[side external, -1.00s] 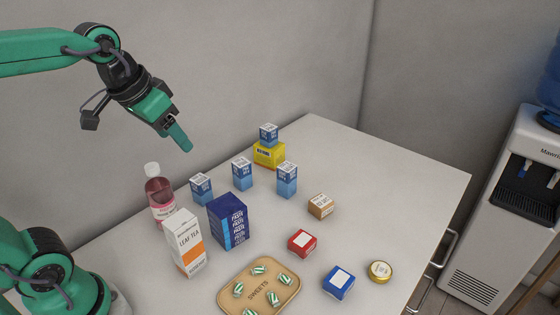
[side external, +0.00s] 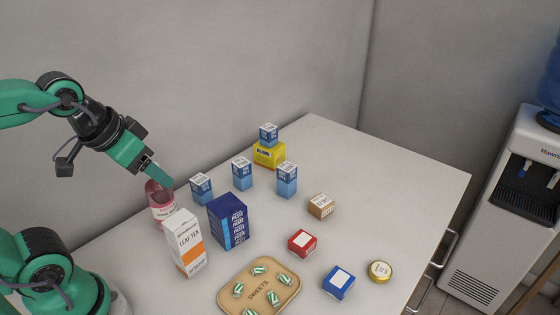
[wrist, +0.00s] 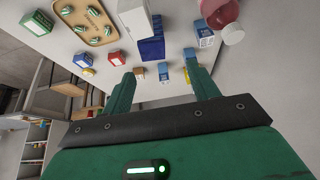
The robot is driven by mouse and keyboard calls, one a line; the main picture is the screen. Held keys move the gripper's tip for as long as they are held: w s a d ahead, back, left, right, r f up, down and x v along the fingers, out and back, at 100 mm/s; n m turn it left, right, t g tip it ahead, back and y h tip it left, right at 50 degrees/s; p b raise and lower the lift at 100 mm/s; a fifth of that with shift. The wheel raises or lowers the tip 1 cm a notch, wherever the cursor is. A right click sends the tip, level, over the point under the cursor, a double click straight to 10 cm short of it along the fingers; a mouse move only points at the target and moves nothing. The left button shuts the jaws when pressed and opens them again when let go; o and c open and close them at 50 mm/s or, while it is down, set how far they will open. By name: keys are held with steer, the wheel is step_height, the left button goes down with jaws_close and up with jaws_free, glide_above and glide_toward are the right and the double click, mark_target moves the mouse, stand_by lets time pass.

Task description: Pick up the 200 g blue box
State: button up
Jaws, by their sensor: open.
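Several small blue boxes with white tops stand on the counter; their weight marks are too small to read. One (side external: 201,188) is nearest the pink bottle, one (side external: 242,175) is in the middle, one (side external: 287,181) is further right, and one (side external: 268,135) sits on a yellow box (side external: 268,154). A larger dark blue box (side external: 228,222) stands in front of them, and a low blue box (side external: 339,283) with a white label lies near the front. My gripper (side external: 162,176) is open and empty, above and left of the small boxes. The wrist view shows its two spread fingers (wrist: 160,72).
A pink bottle (side external: 159,208) with a white cap stands close to my gripper. A leaf tea carton (side external: 186,244), a sweets tray (side external: 231,301), a red box (side external: 302,243), a brown box (side external: 321,206) and a gold tin (side external: 380,271) share the counter. The counter's far right is clear.

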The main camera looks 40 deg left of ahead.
steer(key=shift+o, duration=0.4)
steer(key=g, duration=0.4)
glide_above(287, 166)
steer(key=s+a, duration=0.1)
steer(key=s, duration=0.7)
step_height(287, 166, down, 5)
steer(key=shift+g, duration=0.7)
steer(key=w+f, duration=0.2)
steer(key=f, duration=0.1)
steer(key=w+f, duration=0.3)
steer(key=w+d+f, duration=0.1)
steer(key=w+f, duration=0.1)
steer(key=f, duration=0.1)
steer(key=shift+w+f, duration=0.45)
steer(key=shift+f, duration=4.2)
